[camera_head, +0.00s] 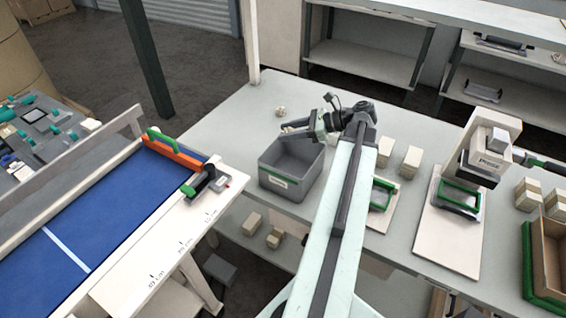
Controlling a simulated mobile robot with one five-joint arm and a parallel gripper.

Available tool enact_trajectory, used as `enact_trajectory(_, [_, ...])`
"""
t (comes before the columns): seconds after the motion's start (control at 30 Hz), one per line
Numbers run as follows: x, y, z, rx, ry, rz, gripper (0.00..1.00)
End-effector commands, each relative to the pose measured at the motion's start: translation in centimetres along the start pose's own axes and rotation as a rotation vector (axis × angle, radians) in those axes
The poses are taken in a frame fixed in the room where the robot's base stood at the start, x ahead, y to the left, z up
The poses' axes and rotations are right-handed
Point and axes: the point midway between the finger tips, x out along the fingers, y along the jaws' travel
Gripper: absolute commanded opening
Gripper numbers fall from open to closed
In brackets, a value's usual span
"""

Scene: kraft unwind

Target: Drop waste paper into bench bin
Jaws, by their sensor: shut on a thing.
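The grey bench bin (290,185) stands open on the bench, left of my arm, with a white label on its front. My gripper (293,131) reaches left above the bin's back rim, with its fingers close together. It is shut on the waste paper, though the paper between the fingers is hard to make out. A small pale crumpled piece (280,112) shows just beyond the fingertips. I cannot tell whether it touches them or lies on the bench behind.
The bench (235,125) is clear left of the bin. A blue-topped table (100,215) with an orange and green guide stands at left. Small tan blocks (411,162), a green-framed fixture (381,195) and a press (487,150) stand right of my arm.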

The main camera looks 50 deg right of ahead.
Motion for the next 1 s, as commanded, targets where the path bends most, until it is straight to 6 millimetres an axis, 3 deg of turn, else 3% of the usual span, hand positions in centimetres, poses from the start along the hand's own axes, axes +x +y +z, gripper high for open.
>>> enact_trajectory(0.37, [0.4,0.1,-0.1,-0.002,0.000,0.005,0.03])
enact_trajectory(0.8, [2.6,0.2,-4.9,-0.004,0.000,0.008,0.03])
enact_trajectory(1.0, [2.9,0.2,-5.5,-0.004,0.000,0.009,0.03])
